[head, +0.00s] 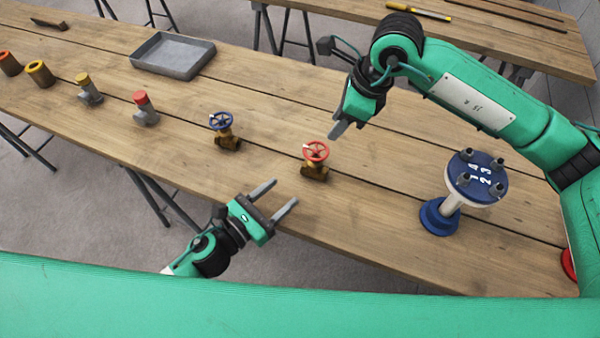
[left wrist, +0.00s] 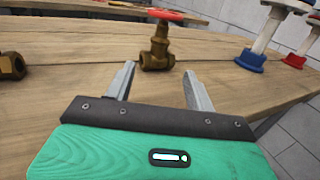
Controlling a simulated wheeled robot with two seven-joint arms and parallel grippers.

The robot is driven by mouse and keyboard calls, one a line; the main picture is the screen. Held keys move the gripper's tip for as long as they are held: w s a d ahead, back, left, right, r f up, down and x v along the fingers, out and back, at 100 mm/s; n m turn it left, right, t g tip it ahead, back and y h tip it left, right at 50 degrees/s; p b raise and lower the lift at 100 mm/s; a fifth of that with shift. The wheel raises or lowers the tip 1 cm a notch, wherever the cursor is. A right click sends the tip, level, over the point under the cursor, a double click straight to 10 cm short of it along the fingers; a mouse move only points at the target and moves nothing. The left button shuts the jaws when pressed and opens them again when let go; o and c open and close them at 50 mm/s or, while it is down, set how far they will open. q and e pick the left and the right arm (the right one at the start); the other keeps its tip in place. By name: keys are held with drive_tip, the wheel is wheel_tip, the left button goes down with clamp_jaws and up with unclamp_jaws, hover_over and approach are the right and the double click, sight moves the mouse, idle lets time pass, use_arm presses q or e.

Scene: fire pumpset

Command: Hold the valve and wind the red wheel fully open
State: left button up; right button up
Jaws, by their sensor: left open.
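The valve is a brass body (head: 314,173) standing upright on the wooden table, with a red wheel (head: 316,151) on top. In the left wrist view the brass body (left wrist: 158,50) and the red wheel (left wrist: 172,16) show just beyond my fingertips. My left gripper (head: 280,197) is open and empty near the table's front edge, short of the valve and pointing toward it. Its two fingers show apart in the left wrist view (left wrist: 158,80). My right gripper (head: 337,128) hangs above the table, behind and a little right of the red wheel, apart from it. Its finger opening cannot be made out.
A blue-wheeled valve (head: 222,128) stands left of the red one. A blue and white flanged stand (head: 449,205) is to the right. A grey tray (head: 172,55) and several small fittings (head: 145,110) lie further left. The table around the red-wheeled valve is clear.

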sight(310, 168)
use_arm(q)
drive_tip(key=x, duration=1.2)
drive_tip(key=shift+w+d, duration=0.2)
clamp_jaws()
